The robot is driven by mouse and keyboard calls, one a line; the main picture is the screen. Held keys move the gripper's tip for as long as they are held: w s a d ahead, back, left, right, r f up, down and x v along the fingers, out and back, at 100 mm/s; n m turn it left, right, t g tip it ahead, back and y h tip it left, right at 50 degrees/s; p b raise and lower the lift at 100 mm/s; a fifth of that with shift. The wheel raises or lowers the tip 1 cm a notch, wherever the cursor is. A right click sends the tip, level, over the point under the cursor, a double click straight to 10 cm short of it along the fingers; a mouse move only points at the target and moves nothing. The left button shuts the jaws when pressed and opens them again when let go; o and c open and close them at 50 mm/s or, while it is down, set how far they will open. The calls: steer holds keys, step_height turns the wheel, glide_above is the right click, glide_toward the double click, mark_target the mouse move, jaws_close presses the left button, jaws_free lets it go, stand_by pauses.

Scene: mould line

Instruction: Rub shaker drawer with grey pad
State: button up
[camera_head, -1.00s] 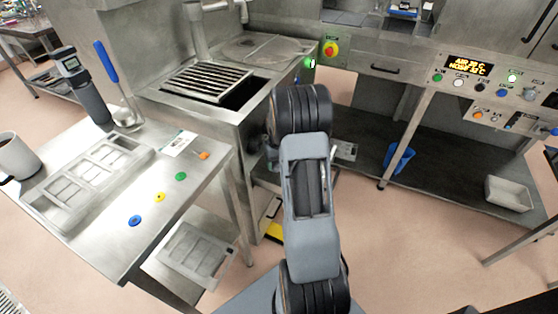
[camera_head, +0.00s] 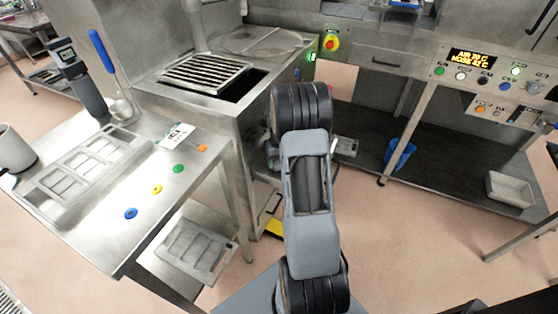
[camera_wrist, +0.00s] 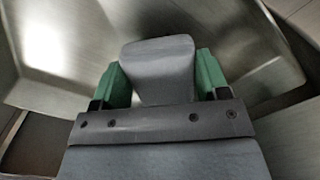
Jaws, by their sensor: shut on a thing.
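My gripper (camera_wrist: 160,80) has green fingers and is shut on a grey pad (camera_wrist: 158,62), gripping its two sides in the wrist view. Bare brushed steel surfaces lie behind and around the pad; whether the pad touches them I cannot tell. In the head view a steel drawer front (camera_head: 360,58) with a dark handle sits under the counter at upper centre. I cannot tell for sure that it is the shaker drawer. My gripper and the pad are hidden behind my arm in the head view.
A steel table (camera_head: 112,248) at left bears moulds (camera_head: 70,178), a card (camera_head: 176,136) and coloured discs. A grated unit (camera_head: 203,74) stands behind it. A blue bucket (camera_head: 400,154) and pale tray (camera_head: 508,190) are on the low shelf at right.

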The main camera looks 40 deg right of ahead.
steer(key=shift+f+b, duration=0.65)
steer(key=shift+f, duration=0.35)
steer(key=shift+s+d, duration=0.1)
steer(key=shift+s, duration=0.05)
